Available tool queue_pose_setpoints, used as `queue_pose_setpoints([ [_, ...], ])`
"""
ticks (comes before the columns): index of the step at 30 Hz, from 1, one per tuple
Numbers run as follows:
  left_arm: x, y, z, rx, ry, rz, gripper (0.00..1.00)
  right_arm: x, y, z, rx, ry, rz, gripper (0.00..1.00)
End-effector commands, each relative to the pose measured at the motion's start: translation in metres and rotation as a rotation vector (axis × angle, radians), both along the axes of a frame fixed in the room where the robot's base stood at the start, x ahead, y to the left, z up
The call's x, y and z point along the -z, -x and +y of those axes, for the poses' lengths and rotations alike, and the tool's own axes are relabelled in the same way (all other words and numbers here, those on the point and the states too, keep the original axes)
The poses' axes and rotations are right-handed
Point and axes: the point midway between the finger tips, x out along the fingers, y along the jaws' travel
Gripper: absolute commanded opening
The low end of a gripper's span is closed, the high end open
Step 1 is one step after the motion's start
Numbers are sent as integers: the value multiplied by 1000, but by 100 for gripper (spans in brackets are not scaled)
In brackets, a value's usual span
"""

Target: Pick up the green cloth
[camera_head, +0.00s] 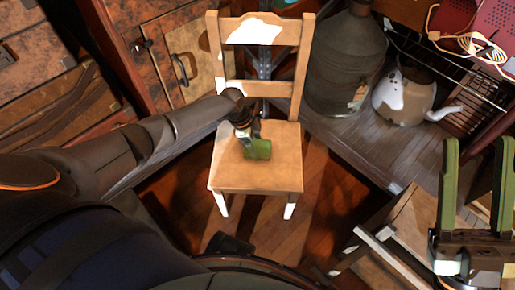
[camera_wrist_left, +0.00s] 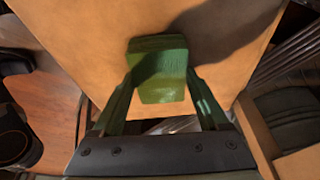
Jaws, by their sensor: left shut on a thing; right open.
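The green cloth (camera_head: 258,150) looks like a small folded block on the seat of a wooden chair (camera_head: 225,175). In the left wrist view, the cloth (camera_wrist_left: 158,60) lies between the two green fingers of my left gripper (camera_wrist_left: 161,88), over the tan seat. My left gripper (camera_head: 250,136) reaches down to the seat from above and is shut on the cloth. I cannot tell whether the cloth is lifted off the seat. My right gripper (camera_head: 478,145) is open and empty at the lower right, away from the chair.
The chair's backrest (camera_head: 258,32) rises behind the seat. A large metal can (camera_head: 342,65) and a white-and-brown kettle (camera_head: 404,96) stand to the right. A wooden cabinet (camera_head: 190,52) is at the back left. A wooden stool-like piece (camera_head: 412,222) is near my right gripper.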

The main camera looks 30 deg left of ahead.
Motion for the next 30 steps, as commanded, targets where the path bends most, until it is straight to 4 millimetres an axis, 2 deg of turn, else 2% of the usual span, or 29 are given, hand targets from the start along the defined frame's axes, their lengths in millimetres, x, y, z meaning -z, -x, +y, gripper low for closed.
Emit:
queue_pose_setpoints([
  [1, 0, 0, 0, 0, -1, 1, 38, 0, 0, 0, -1, -1, 0, 50],
  [6, 0, 0, 0, -1, 0, 2, 22, 0, 0, 0, -1, -1, 0, 50],
  [17, -7, 0, 0, -1, 0, 2, 22, -6, 0, 0, -2, -3, -1, 50],
  [20, -16, 0, 0, 0, -1, 1, 22, -14, 1, -1, -4, -11, -1, 50],
  [24, -39, 0, 0, 0, 0, -1, 22, -31, 1, -3, -8, -21, -4, 50],
  [30, -74, 30, -6, 4, -2, 1, 22, -65, 3, -5, -14, -22, -16, 50],
])
